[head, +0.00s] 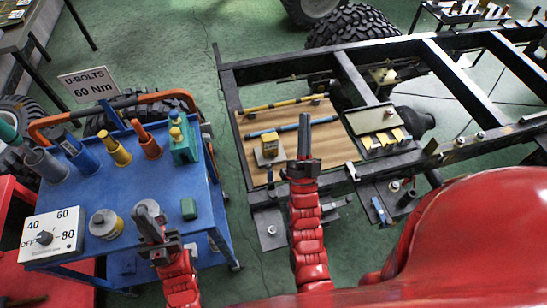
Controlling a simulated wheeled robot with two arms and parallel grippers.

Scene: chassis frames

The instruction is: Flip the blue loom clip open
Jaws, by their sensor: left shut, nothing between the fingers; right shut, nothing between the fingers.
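A blue loom (285,128) runs across the wooden board (340,150) on the chassis frame, below a yellow loom (285,103). The blue loom clip is too small to make out apart from the loom, so I cannot tell if it is open or shut. My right gripper (304,120) is shut and empty over the board. Its fingertips overlap the blue loom in the picture and hide part of it; I cannot tell if they touch. My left gripper (146,208) is shut and empty over the front of the blue cart (75,200).
Black chassis rails (455,78) surround the board.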

